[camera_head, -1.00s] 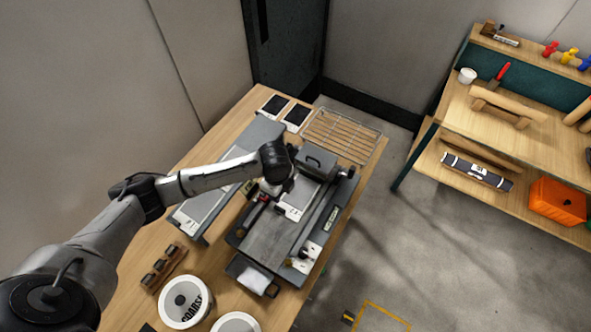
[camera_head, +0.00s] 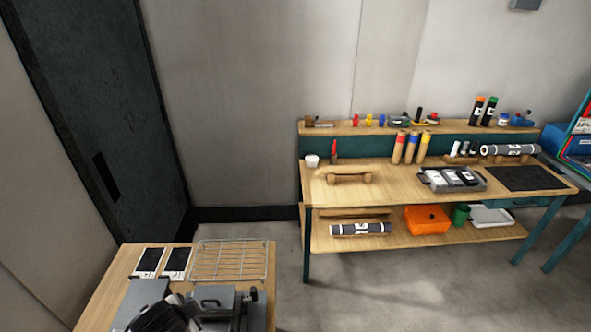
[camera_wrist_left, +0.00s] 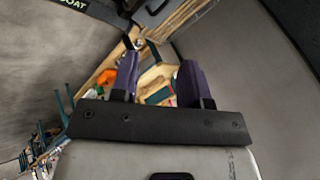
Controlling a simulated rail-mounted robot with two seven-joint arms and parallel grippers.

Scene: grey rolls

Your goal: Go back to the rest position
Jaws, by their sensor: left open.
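My left gripper (camera_wrist_left: 158,82) shows in the left wrist view with its two dark purple fingers apart and nothing between them. In the head view only a dark part of my left arm shows at the bottom left, over the near table (camera_head: 105,290); the gripper itself cannot be made out there. One grey roll (camera_head: 510,150) lies on a wooden stand at the right of the far bench (camera_head: 400,185). Another grey roll (camera_head: 360,229) lies on the bench's lower shelf. My right gripper is in neither view.
A wire rack (camera_head: 229,260) and two dark-faced cards (camera_head: 176,262) lie on the near table beside grey equipment. The bench carries a grey tray (camera_head: 452,180), a dark mat (camera_head: 525,178) and an orange bin (camera_head: 427,219). Open floor (camera_head: 400,285) lies before the bench.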

